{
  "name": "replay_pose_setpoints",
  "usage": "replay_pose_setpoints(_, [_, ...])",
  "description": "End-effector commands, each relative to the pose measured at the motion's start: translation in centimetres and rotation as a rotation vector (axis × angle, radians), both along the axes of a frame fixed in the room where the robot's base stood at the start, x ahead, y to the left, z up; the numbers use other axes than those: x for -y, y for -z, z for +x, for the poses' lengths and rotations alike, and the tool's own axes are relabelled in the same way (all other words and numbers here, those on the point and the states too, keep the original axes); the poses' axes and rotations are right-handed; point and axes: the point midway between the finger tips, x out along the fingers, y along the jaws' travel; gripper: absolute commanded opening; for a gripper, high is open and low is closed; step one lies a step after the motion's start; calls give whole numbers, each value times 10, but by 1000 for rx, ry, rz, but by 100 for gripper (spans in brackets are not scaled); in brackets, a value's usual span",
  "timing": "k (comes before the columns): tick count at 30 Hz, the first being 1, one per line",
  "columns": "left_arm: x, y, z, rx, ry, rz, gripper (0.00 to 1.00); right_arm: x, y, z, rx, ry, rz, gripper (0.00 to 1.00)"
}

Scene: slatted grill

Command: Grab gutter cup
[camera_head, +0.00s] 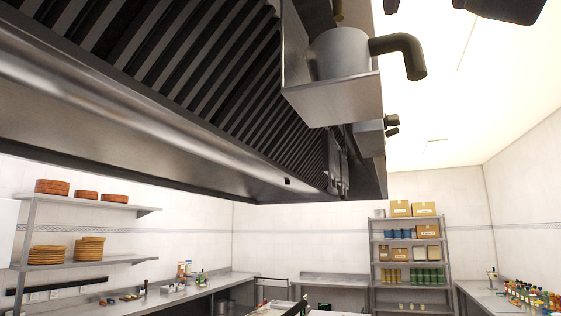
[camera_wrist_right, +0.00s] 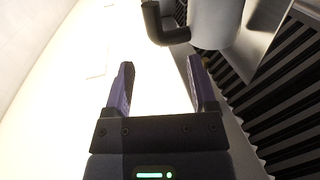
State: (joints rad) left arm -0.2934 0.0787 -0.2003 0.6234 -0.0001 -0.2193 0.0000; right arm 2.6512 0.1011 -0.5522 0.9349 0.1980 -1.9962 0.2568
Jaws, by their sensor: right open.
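The gutter cup (camera_head: 340,54) is a grey cylinder with a thick black bent handle (camera_head: 404,48). It sits in a metal box-like holder (camera_head: 345,104) on the edge of the slatted hood. It also shows in the right wrist view (camera_wrist_right: 215,22), with its handle (camera_wrist_right: 163,26) at top centre. My right gripper (camera_wrist_right: 160,64) is open and empty, with purple-lined fingers. Its fingertips are pointed up toward the handle and look apart from it. In the head view only dark parts of it show at the top right edge. My left gripper is not in view.
The slatted hood (camera_head: 180,75) fills the upper left. A second metal holder (camera_head: 368,140) with a dark handle hangs farther along it. Shelving (camera_head: 410,260) with boxes and counters (camera_head: 195,290) lie far below. The space right of the cup looks clear.

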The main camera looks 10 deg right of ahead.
Motion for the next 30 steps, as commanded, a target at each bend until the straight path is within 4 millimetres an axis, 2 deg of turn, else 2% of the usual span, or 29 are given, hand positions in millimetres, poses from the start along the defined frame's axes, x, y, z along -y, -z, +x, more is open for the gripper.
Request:
replay_pose_setpoints(2, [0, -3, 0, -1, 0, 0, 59, 1, -2, 1, 2, 0, 0, 73])
replay_pose_setpoints(11, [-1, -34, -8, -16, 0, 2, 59, 20, -3, 48, 0, 1, 1, 73])
replay_pose_setpoints(15, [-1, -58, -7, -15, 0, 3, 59, 36, -1, 74, -1, 2, 0, 73])
replay_pose_setpoints(18, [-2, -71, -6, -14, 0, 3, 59, 40, 0, 86, -2, 1, 1, 73])
replay_pose_setpoints(26, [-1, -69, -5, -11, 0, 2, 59, 41, 7, 89, 1, 0, 1, 73])
replay_pose_setpoints(30, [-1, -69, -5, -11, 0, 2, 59, 41, 7, 89, 1, 0, 1, 46])
